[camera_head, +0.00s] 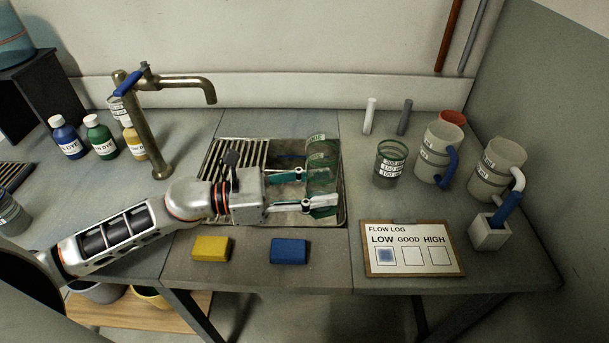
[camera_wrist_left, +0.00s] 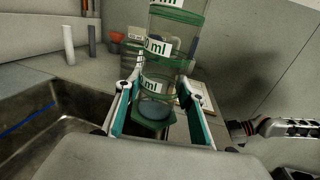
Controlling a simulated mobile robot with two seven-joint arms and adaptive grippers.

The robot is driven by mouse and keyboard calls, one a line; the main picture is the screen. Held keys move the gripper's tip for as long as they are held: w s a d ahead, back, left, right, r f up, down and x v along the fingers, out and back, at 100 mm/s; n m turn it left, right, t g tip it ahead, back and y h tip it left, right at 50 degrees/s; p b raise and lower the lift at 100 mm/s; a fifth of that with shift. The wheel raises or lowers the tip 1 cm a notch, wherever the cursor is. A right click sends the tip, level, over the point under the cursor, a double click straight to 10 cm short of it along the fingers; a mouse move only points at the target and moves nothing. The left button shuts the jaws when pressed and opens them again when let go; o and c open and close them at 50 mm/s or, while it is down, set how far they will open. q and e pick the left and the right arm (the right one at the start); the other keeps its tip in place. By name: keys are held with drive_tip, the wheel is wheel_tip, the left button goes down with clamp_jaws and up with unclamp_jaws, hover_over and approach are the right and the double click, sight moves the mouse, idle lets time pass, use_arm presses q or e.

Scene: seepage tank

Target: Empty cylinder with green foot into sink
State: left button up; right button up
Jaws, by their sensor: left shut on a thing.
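The clear cylinder with green foot (camera_head: 320,165) is above the right part of the sink (camera_head: 343,205). My left gripper (camera_head: 303,190) is shut on its lower part. In the left wrist view the cylinder (camera_wrist_left: 170,55) stands roughly upright between the fingers of the left gripper (camera_wrist_left: 155,112). Its green foot (camera_wrist_left: 152,127) is at the bottom, and a little bluish liquid (camera_wrist_left: 153,110) lies just above the foot. At the right of that view is what looks like my right gripper (camera_wrist_left: 236,131), small and dark; its fingers are not clear.
A brass tap (camera_head: 150,125) stands left of the sink, beside several dye bottles (camera_head: 100,138). A yellow sponge (camera_head: 211,248) and a blue sponge (camera_head: 289,251) lie in front. A beaker (camera_head: 389,165), jugs (camera_head: 437,155) and a flow log board (camera_head: 411,262) are on the right.

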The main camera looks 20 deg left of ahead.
sight(322, 176)
use_arm(q)
drive_tip(key=shift+f, duration=0.1)
drive_tip(key=shift+s+f+n, duration=0.1)
drive_tip(key=shift+f+n, duration=0.2)
drive_tip(key=shift+n, duration=0.8)
drive_tip(key=shift+r+n, duration=0.5)
drive_tip(key=shift+n, duration=0.4)
drive_tip(key=shift+f+n, duration=0.2)
drive_tip(key=shift+n, duration=0.6)
drive_tip(key=shift+t, duration=0.3)
drive_tip(key=shift+w+r+n, duration=0.2)
drive_tip(key=shift+r+n, duration=0.4)
drive_tip(key=shift+n, duration=0.4)
drive_tip(key=shift+s+d+r+n, duration=0.1)
drive_tip(key=shift+s+r+n, duration=0.15)
drive_tip(key=shift+r+n, duration=0.65)
drive_tip(key=shift+s+d+f+n+h, duration=0.1)
drive_tip(key=shift+s+d+n+h, duration=0.15)
drive_tip(key=shift+n, duration=0.75)
drive_tip(key=shift+s, duration=0.1)
